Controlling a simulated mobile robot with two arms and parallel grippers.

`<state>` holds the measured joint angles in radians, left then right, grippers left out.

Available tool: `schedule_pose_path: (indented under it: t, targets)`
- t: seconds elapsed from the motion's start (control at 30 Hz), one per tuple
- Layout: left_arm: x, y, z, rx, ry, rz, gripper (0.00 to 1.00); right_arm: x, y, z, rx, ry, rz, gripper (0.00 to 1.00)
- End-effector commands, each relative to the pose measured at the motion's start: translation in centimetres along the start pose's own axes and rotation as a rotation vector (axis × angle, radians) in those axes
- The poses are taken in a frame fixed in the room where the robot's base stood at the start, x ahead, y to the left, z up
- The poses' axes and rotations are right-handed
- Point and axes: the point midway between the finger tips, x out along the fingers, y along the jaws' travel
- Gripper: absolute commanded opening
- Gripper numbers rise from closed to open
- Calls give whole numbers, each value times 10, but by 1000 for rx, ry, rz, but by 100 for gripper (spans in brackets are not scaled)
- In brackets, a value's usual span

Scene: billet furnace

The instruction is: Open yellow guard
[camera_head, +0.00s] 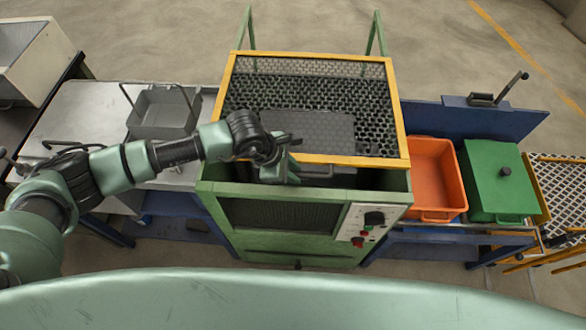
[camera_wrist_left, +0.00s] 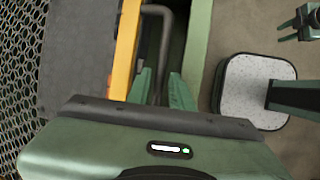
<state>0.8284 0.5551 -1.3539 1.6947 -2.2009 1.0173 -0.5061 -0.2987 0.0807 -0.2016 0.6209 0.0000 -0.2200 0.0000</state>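The yellow guard (camera_head: 401,116) is a yellow frame with dark mesh. It lies flat over the top of the green furnace, looking closed. A grey bar handle (camera_head: 318,174) runs along its front edge, and it also shows in the left wrist view (camera_wrist_left: 166,40). My left gripper (camera_head: 292,172) is at this front edge. In the left wrist view its two fingers (camera_wrist_left: 160,80) stand apart on either side of the handle, with a small gap visible. My right gripper (camera_wrist_left: 288,30) shows small at the upper right there, its fingers apart and empty; it is outside the head view.
The furnace front has a control panel (camera_head: 361,222) with knobs. An orange bin (camera_head: 434,176) and a green lidded box (camera_head: 497,182) stand to the right. A grey tray (camera_head: 164,112) sits on the metal table (camera_head: 88,112) at left. Two green posts rise behind the guard.

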Motion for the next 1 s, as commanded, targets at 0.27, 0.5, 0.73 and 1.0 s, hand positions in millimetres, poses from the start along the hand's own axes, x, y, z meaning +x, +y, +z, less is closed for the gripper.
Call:
schedule_pose_path:
  t: [0.27, 0.5, 0.73, 1.0]
  targets:
    - [0, 0, 0, -1, 0, 0, 0, 0, 2, 0, 2, 0, 2, 33]
    - [0, 0, 0, -1, 0, 0, 0, 0, 2, 0, 2, 0, 2, 33]
    - [0, 0, 0, -1, -1, 0, 0, 0, 2, 1, 2, -1, 2, 33]
    - [0, 0, 0, -1, -1, 0, 0, 0, 1, 1, 2, -2, 1, 33]
